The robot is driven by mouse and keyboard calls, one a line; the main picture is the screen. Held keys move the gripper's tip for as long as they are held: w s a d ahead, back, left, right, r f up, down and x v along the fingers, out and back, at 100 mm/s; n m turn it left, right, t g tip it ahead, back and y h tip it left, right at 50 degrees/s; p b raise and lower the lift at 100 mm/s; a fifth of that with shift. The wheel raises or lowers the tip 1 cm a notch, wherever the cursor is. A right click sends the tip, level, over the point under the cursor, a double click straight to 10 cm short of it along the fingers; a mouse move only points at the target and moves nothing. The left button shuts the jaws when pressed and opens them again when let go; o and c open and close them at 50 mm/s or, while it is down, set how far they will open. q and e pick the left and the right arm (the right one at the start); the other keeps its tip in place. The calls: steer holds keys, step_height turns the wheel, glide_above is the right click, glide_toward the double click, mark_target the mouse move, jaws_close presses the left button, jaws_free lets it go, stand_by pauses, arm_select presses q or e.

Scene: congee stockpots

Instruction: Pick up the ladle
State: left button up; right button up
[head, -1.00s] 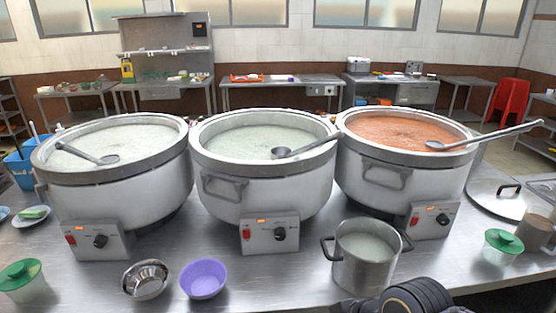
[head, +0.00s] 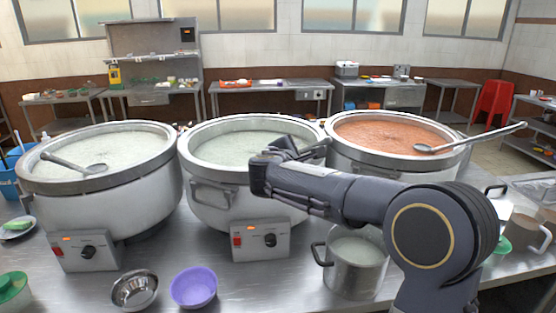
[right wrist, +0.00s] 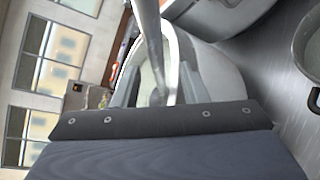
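My right gripper (head: 290,148) reaches over the middle pot (head: 212,196), at its right rim. The middle pot's ladle is mostly hidden behind it in the head view. In the right wrist view a metal ladle handle (right wrist: 152,42) runs from the top edge down between the fingers of my right gripper (right wrist: 159,87). The fingers look apart, with the handle between them; I see no firm grip. Other ladles rest in the left pot (head: 75,164) and across the rim of the right pot (head: 470,139). My left gripper is not in view.
A small steel pot (head: 352,277) stands below my right forearm. A steel bowl (head: 134,290) and a purple bowl (head: 194,288) sit at the front of the counter. The left pot (head: 110,197) and the right pot (head: 350,157) flank the middle one closely.

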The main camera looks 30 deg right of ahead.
mark_target(302, 151)
steer(key=p+x, duration=0.2)
steer(key=x, duration=0.3)
steer(key=shift+w+d, duration=0.2)
steer(key=shift+w, duration=0.15)
steer(key=shift+r, duration=0.1)
jaws_close()
stand_by(1.0)
